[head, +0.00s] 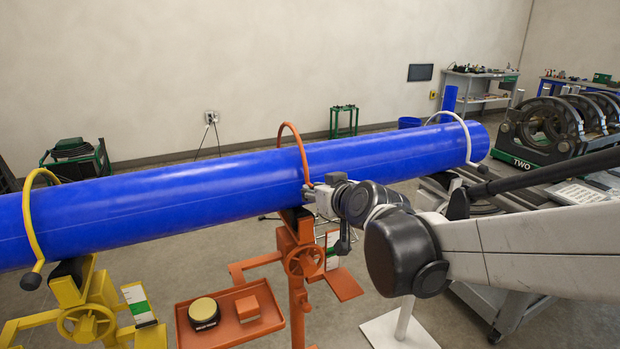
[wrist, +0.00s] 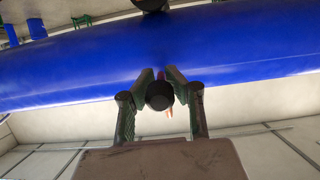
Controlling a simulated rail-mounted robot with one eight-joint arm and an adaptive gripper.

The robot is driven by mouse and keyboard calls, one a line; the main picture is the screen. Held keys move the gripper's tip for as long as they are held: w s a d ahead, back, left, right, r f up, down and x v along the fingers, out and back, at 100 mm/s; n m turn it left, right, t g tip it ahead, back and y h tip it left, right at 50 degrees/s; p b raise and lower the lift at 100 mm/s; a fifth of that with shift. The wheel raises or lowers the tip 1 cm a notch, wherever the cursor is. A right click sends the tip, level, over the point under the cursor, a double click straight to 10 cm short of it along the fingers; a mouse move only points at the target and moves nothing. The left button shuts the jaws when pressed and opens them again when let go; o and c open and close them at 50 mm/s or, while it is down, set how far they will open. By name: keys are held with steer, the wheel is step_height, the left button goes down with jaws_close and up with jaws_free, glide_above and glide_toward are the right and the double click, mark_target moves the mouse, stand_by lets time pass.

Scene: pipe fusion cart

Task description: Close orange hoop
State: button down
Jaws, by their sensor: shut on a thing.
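The orange hoop (head: 301,150) arches over the blue pipe (head: 180,206) in the head view, above the orange stand (head: 299,289). Its near end comes down the front of the pipe to my gripper (head: 310,193). In the wrist view my gripper (wrist: 160,80) is shut on the hoop's end, with a black round knob (wrist: 160,96) between the fingers, close to the pipe (wrist: 240,60). The fingers hide most of that end. I cannot tell whether the hoop touches the pipe.
A yellow hoop (head: 26,218) on a yellow stand (head: 88,320) is at left. A white hoop (head: 467,135) spans the pipe at right. An orange tray (head: 187,338) holding a round tin (head: 204,313) and an orange block (head: 247,308) sits low in front of the pipe.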

steer(key=shift+s+d+f+b, duration=0.15)
steer(key=shift+f+b, duration=0.2)
steer(key=shift+f, duration=0.45)
steer(key=shift+s+f+b, duration=0.2)
steer(key=shift+f+b, duration=0.15)
steer(key=shift+f, duration=0.4)
steer(key=shift+s+d+f+b, duration=0.15)
steer(key=shift+f+b, duration=0.2)
steer(key=shift+f, duration=0.45)
steer(key=shift+a, duration=0.1)
steer(key=c, duration=1.7)
jaws_free()
steer(key=shift+s+r, duration=0.1)
steer(key=shift+s, duration=0.05)
steer(key=shift+c, duration=0.2)
steer(key=shift+o, duration=1.3)
steer(key=v, duration=1.2)
